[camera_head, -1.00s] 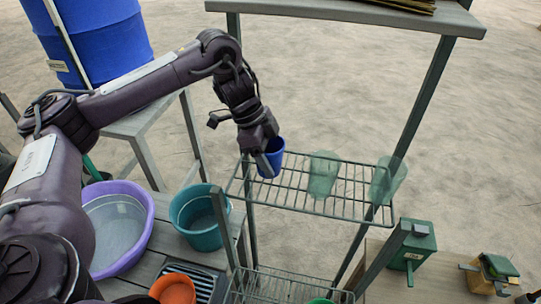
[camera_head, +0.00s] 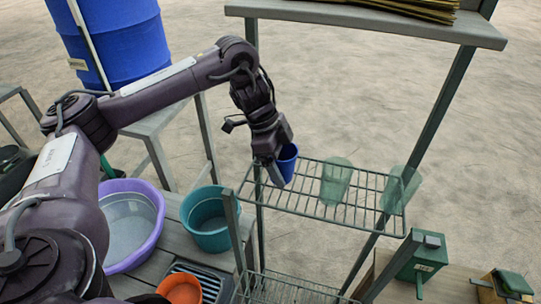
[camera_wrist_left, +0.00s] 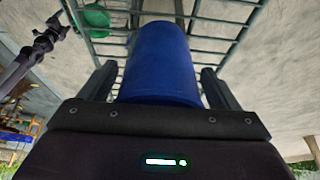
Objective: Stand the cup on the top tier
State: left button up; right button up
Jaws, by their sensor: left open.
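The blue cup (camera_head: 288,162) is at the left end of the upper wire tier (camera_head: 310,205) of the rack. It looks upright and seems to rest on the wires, though its base is partly hidden by a finger. My left gripper (camera_head: 279,170) is at the cup, reaching in from the left. In the left wrist view, the cup (camera_wrist_left: 161,65) lies between the two fingers of my left gripper (camera_wrist_left: 160,88), with a gap on each side. The gripper is open. My right gripper is not in view.
Two translucent green cup-shaped things (camera_head: 336,180) (camera_head: 400,188) stand on the same tier to the right. A solid board (camera_head: 370,22) lies above. A lower wire tier (camera_head: 285,290), a teal bucket (camera_head: 208,225) and a purple basin (camera_head: 130,225) are below.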

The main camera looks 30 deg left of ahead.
pick_arm(q)
jog(key=shift+a+r, duration=0.3)
jog(key=shift+r, duration=0.35)
jog(key=shift+s+a+r, duration=0.2)
jog(key=shift+a+r, duration=0.5)
jog(key=shift+r, duration=0.15)
jog(key=s+a, duration=0.3)
jog(key=a, duration=0.7)
jog(key=shift+a, duration=0.35)
jog(key=shift+a+f, duration=0.1)
jog(key=shift+f, duration=0.05)
